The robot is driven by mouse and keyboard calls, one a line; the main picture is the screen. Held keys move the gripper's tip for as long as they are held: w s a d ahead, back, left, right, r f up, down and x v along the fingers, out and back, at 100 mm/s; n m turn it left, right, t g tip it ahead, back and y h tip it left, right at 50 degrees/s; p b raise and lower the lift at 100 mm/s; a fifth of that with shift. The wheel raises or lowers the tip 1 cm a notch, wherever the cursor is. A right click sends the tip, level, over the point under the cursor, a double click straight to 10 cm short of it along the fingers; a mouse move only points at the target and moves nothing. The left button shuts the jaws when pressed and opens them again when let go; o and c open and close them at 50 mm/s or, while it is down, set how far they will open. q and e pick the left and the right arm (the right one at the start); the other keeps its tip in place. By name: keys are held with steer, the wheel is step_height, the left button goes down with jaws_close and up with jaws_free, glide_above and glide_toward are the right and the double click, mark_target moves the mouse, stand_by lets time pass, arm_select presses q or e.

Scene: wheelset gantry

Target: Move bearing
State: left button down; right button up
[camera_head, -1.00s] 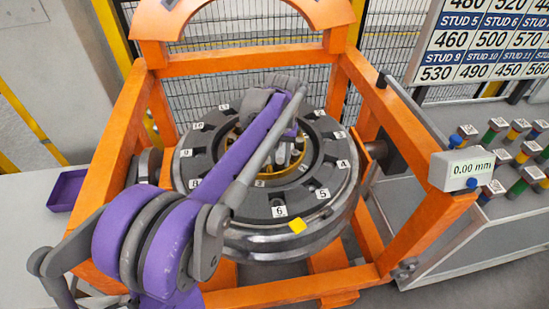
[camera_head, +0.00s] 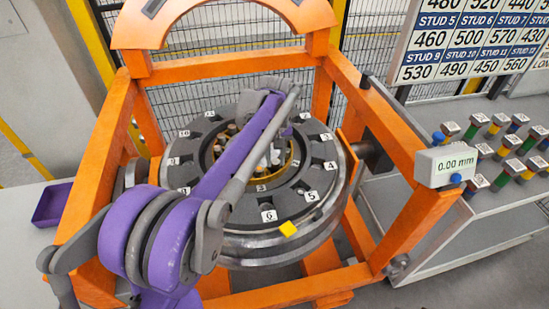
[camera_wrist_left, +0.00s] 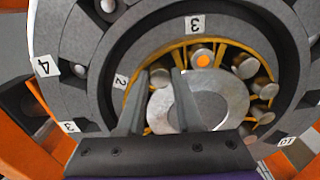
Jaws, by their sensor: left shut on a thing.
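The bearing (camera_wrist_left: 232,47), a yellow cage with several grey rollers, sits inside the dark numbered ring (camera_head: 240,203) in the left wrist view. One roller end (camera_wrist_left: 203,61) has an orange centre. A pale metal disc (camera_wrist_left: 225,98) lies in the middle of the bearing. My left gripper (camera_wrist_left: 160,73) reaches down into the ring's centre. Its two fingers are on either side of a grey roller near tag 2 and are shut on it. In the head view my left arm hides much of the bearing and the fingertips. My right gripper is in neither view.
An orange gantry frame (camera_head: 408,232) surrounds the wheel (camera_head: 262,248). A 0.00 mm readout (camera_head: 445,164) is on its right post. Several coloured studs stand on the right bench (camera_head: 470,232). A purple tray (camera_head: 52,204) lies on the left table. Wire fencing is behind.

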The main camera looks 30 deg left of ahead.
arm_select(q)
steer(key=c, duration=0.6)
jaws_free()
steer(key=shift+r, duration=0.1)
step_height(320, 180, up, 11)
steer(key=shift+f+p, duration=0.15)
steer(key=shift+p, duration=0.2)
